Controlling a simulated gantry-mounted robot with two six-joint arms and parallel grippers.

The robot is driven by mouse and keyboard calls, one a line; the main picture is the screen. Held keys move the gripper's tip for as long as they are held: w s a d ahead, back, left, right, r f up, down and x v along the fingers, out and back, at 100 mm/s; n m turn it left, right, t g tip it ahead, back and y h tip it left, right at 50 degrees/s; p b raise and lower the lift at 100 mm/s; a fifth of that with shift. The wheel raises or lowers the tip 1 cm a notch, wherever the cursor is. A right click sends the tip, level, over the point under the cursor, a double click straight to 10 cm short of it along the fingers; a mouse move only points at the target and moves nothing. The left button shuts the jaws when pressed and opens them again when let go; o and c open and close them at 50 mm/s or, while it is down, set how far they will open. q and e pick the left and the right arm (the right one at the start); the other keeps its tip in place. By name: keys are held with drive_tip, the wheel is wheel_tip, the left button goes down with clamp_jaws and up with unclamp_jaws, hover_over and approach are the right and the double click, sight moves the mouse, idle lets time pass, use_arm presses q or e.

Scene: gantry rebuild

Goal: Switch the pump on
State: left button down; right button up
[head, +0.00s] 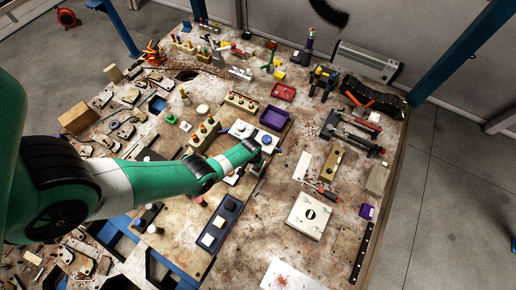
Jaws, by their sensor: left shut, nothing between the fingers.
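My left arm comes in from the left, and my left gripper (259,150) is over the middle of the workbench. Its fingers are small and dark here; it is shut with nothing seen in it. Just beside it is a pale panel (241,129) with a round blue part (266,139), close to the gripper; I cannot tell whether they touch. A long dark blue panel (231,206) with pale square parts lies below the gripper. I cannot tell which thing is the pump or its switch. My arm hides part of the bench. My right gripper is not in view.
A purple tray (274,119) lies just beyond the gripper. A white square box (309,215) stands to the lower right. A brass-coloured block (329,164) and clamps (352,133) lie to the right. Many small tools and parts crowd the left of the bench.

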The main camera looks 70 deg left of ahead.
use_arm(q)
drive_tip(key=shift+f+b, duration=0.85)
idle(1.1)
